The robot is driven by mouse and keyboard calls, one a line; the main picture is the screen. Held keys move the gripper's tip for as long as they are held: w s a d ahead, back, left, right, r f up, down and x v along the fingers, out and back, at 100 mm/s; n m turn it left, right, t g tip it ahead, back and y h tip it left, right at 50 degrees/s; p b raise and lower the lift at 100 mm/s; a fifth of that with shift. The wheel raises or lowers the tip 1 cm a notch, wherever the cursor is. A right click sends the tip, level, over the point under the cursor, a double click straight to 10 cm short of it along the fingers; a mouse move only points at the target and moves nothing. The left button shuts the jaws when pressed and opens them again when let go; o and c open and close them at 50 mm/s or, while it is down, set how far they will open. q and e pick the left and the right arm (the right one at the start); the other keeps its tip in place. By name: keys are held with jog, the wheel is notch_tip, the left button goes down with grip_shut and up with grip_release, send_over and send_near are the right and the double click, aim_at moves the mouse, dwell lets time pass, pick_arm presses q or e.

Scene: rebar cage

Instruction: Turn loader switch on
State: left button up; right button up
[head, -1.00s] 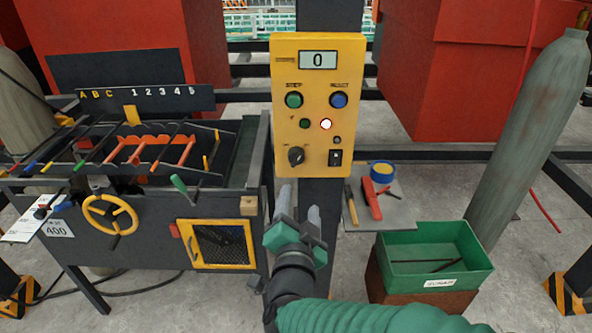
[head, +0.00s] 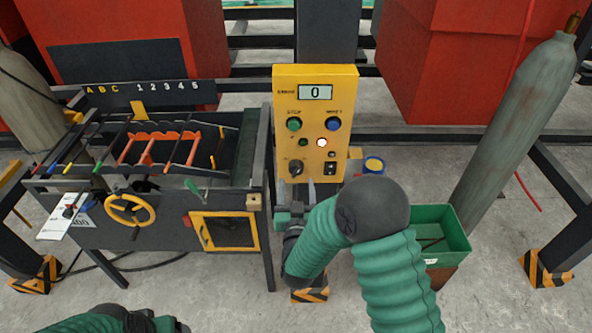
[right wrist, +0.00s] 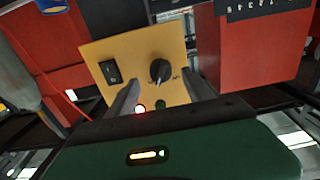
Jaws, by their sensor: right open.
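A yellow control panel (head: 315,130) stands on a dark post, its display reading 0. Low on its face are a black rotary knob (head: 296,167) at left and a black rocker switch (head: 330,168) at right. I cannot read which is the loader switch. My right gripper (head: 297,192) is open and empty at the panel's lower edge, pointing toward it. In the right wrist view the panel appears inverted; the knob (right wrist: 160,70) lies between the two spread fingers, and the rocker (right wrist: 111,72) is outside them. Contact is not visible. My left gripper's fingers are out of frame.
A bending machine with a yellow handwheel (head: 130,209) stands close left of my right gripper. A green bin (head: 455,232) and a grey gas cylinder (head: 513,130) are at right. Dark frame bars and red blocks stand behind. My right forearm hides part of the small shelf.

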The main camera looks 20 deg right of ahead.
aim_at(296, 175)
jog(key=x, duration=0.5)
jog(key=shift+p, duration=0.4)
jog(key=shift+c, duration=0.3)
grip_shut()
jog(key=m+b, duration=0.3)
jog(key=b, duration=0.1)
jog(key=shift+a+b, duration=0.1)
jog(key=shift+b, duration=0.2)
